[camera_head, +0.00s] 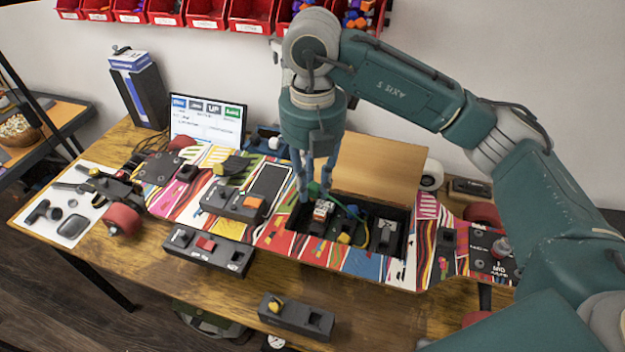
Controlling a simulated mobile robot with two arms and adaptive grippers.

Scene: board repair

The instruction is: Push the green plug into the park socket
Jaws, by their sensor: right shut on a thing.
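My right gripper (314,192) points down over the left end of the open black bay (297,220) in the colourful skateboard deck (425,205). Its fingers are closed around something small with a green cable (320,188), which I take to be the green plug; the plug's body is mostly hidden. A white-topped block (323,209) sits right below the fingertips. Whether plug and block touch, I cannot tell. The park socket cannot be picked out for certain, since the labels are too small to read. My left gripper is not in view.
Inside the bay are a yellow plug (344,238) and a grey-topped module (387,234). Black socket blocks stand at the front (297,318) and at the deck's front edge (207,251). A raised tan lid (378,168) and a screen (208,119) stand behind. The front right tabletop is clear.

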